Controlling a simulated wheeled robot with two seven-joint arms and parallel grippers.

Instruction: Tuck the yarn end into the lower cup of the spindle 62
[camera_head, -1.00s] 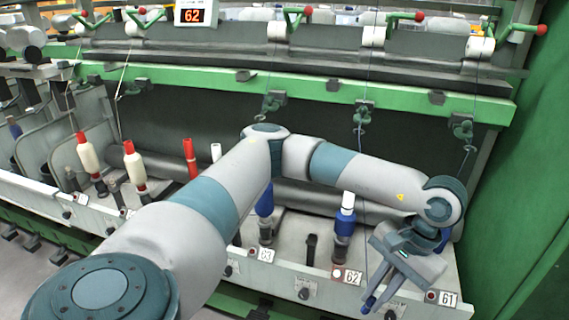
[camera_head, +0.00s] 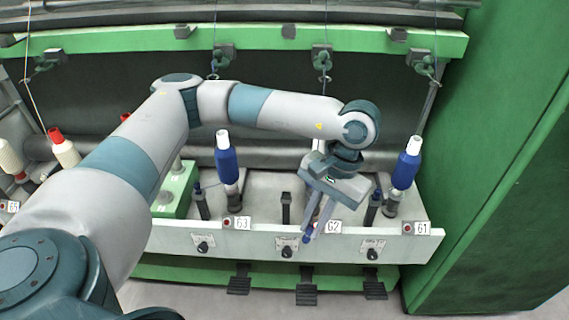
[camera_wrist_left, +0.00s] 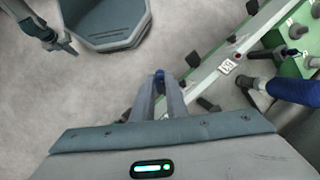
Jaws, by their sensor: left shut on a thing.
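Spindle 62 is mostly hidden behind my left wrist in the head view; the white top of its tube (camera_head: 318,146) shows above the wrist. Its lower cup cannot be made out. Its label 62 (camera_head: 333,227) is on the front rail. My left gripper (camera_head: 307,238) points down in front of the rail, just left of that label. It is shut on a small blue thing at its fingertips, likely the yarn end (camera_wrist_left: 159,74). A thin yarn hangs from the guide (camera_head: 323,62) above. A dark gripper-like part, probably my right gripper (camera_wrist_left: 70,48), shows at upper left in the wrist view.
Blue bobbins stand at spindle 63 (camera_head: 226,160) and spindle 61 (camera_head: 406,168), either side of my wrist. A green box (camera_head: 176,190) sits left of 63. Knobs line the front rail (camera_head: 180,240), with pedals (camera_head: 306,293) below. A green wall (camera_head: 500,170) closes the right.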

